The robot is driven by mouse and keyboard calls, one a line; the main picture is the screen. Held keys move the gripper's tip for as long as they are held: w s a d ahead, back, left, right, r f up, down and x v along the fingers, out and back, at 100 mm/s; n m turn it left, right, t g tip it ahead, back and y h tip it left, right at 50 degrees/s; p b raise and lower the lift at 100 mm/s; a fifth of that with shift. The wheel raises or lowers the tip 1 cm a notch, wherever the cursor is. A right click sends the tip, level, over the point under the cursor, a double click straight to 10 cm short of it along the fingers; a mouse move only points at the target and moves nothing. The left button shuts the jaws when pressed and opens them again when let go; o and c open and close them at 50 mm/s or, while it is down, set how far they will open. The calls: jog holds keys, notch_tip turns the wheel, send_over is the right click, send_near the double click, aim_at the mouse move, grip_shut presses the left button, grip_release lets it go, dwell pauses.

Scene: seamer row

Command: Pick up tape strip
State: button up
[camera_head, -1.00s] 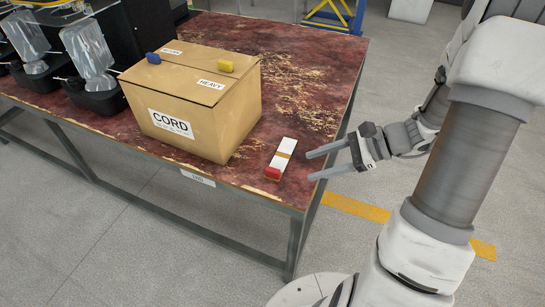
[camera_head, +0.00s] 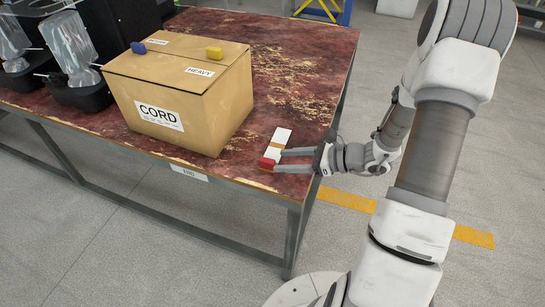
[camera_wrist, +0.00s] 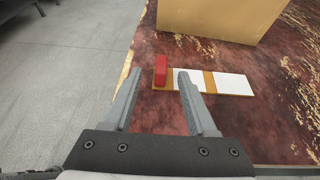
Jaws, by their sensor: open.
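The tape strip (camera_head: 281,137) is a flat white strip with an orange band and a raised red piece (camera_head: 267,163) at its near end. It lies on the table near the front right corner. It also shows in the wrist view (camera_wrist: 233,84), with its red end (camera_wrist: 161,70) on the left. My gripper (camera_head: 278,160) is open and empty, with its fingers pointing at the red end. In the wrist view, the red end appears between the two fingertips (camera_wrist: 160,74). I cannot tell whether a finger touches the strip.
A cardboard box (camera_head: 200,125) labelled CORD stands left of the strip, with a blue piece (camera_head: 138,47) and a yellow piece (camera_head: 214,53) on top. Dark machines (camera_head: 85,85) stand further left. The worn red tabletop (camera_head: 315,75) is clear behind the strip.

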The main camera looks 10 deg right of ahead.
aim_at(270, 160)
jog(key=b+x, duration=0.2)
jog(key=x, duration=0.5)
jog(key=shift+w+a+f, duration=0.1)
jog(key=shift+w, duration=0.1)
jog(key=shift+c, duration=0.3)
grip_shut()
